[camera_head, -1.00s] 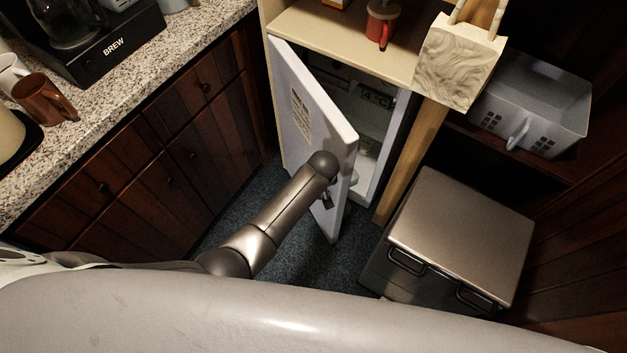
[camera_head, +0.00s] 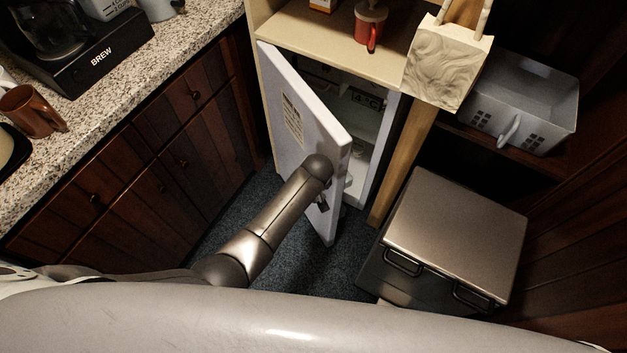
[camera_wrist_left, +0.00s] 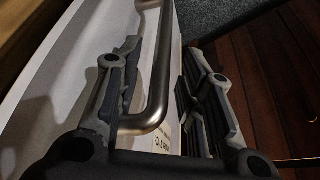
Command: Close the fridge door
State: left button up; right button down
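The white fridge door (camera_head: 298,115) stands ajar, hinged at its left, with the lit inside of the fridge (camera_head: 362,120) showing behind it. My left arm reaches to the door's outer face near its free edge. In the head view my left gripper (camera_head: 322,203) is mostly hidden behind my wrist. In the left wrist view the door (camera_wrist_left: 75,60) fills the left side and has a curved metal handle (camera_wrist_left: 160,75). The two fingers of my left gripper (camera_wrist_left: 165,85) are apart, with the handle's bar between them, closer to the left finger. I cannot tell whether they touch it. My right gripper is out of view.
A granite counter (camera_head: 150,75) with dark wooden cabinets runs along the left. A metal box with handles (camera_head: 455,230) stands at the right, below a shelf with a grey basket (camera_head: 525,100). A wooden post (camera_head: 405,165) stands right of the fridge. Blue carpet (camera_head: 290,260) is clear below the door.

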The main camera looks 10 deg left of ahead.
pick_arm(q)
jog(key=shift+r, duration=0.1)
jog(key=v, duration=1.1)
jog(key=shift+s+r, duration=0.3)
jog(key=shift+r, duration=0.05)
